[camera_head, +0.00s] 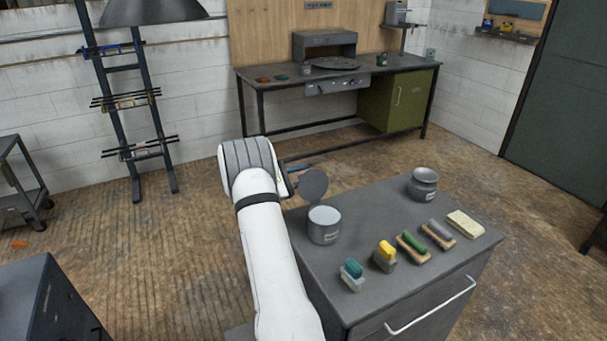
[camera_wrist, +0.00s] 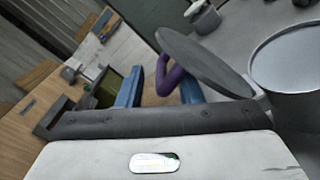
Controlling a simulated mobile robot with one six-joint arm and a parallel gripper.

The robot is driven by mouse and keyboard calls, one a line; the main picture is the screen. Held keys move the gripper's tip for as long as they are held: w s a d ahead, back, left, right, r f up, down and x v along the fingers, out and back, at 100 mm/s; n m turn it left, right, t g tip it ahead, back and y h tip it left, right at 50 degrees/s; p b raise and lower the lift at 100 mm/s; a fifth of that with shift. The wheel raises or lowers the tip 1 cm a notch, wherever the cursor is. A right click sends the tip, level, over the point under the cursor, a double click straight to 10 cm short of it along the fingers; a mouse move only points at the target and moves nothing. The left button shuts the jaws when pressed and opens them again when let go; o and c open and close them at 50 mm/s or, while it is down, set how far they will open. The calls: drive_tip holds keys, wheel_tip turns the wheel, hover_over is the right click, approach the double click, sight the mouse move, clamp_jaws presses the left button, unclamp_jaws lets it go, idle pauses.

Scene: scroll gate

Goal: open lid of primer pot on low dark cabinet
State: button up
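The primer pot (camera_head: 324,226) is a grey cylinder on the low dark cabinet (camera_head: 365,195), near its left edge. Its round grey lid (camera_head: 314,185) stands tilted up, hinged at the rim, and the pot's mouth is uncovered. The wrist view shows the lid (camera_wrist: 207,62) edge-on beside the pot (camera_wrist: 290,70), with a purple loop handle (camera_wrist: 162,76) on its outer face. My gripper (camera_wrist: 160,80) has its blue fingers apart. The loop lies between them, close to the right finger, with a gap at the left one. In the head view my wrist mostly hides the gripper.
A wide-necked grey jar (camera_head: 424,184) stands at the cabinet's back right. Several brushes and blocks, including a teal one (camera_head: 353,272) and a yellow sponge (camera_head: 465,223), line the front. A workbench (camera_head: 270,78) stands behind. Open floor lies left of the cabinet.

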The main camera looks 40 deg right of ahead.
drive_tip(key=shift+s+d, duration=0.1)
drive_tip(key=shift+d, duration=0.2)
